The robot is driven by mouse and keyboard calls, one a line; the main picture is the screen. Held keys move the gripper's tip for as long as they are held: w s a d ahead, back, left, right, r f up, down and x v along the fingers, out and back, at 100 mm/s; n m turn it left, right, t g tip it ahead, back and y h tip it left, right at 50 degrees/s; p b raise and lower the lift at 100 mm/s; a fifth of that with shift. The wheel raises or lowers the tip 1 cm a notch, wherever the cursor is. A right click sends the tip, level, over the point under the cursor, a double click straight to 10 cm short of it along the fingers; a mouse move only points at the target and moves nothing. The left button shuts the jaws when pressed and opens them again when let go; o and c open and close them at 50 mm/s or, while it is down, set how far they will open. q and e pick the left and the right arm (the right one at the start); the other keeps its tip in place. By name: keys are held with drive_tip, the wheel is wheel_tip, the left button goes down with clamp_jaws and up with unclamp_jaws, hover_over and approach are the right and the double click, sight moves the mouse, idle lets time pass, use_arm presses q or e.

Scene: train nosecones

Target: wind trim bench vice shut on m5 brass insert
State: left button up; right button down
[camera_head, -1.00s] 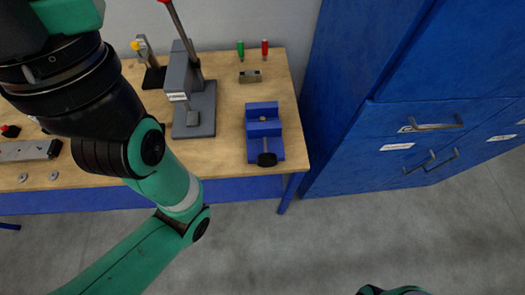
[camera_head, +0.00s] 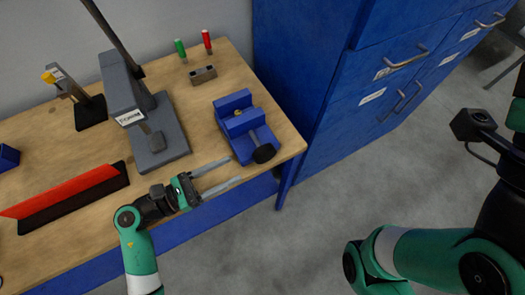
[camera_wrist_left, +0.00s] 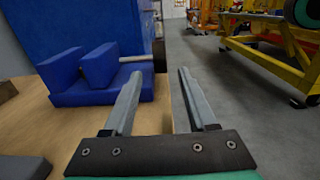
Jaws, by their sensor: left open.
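The blue bench vice (camera_head: 250,145) stands near the right front corner of the wooden bench, with a gap between its jaws. A small brass-coloured piece (camera_head: 238,112), apparently the M5 insert, shows at the jaws. The black handle knob (camera_head: 264,153) is at the vice's front. My left gripper (camera_head: 235,170) is open and empty at the bench's front edge, just short of the knob and apart from it. In the left wrist view the vice (camera_wrist_left: 85,97) is left of the open fingers (camera_wrist_left: 160,95), and its dark knob (camera_wrist_left: 159,56) is ahead of them.
A grey press (camera_head: 160,150) stands left of the vice. A small metal block (camera_head: 203,75) and green (camera_head: 180,49) and red (camera_head: 207,42) handled tools are behind it. Blue cabinets (camera_head: 340,110) rise to the right. My right arm is over open floor.

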sight(264, 153)
use_arm(q)
drive_tip(key=b+x, duration=0.2)
drive_tip(key=x, duration=0.7)
drive_tip(key=shift+w+d, duration=0.2)
drive_tip(key=shift+d, duration=0.1)
drive_tip(key=shift+w+d, duration=0.35)
drive_tip(key=shift+d, duration=0.2)
clamp_jaws()
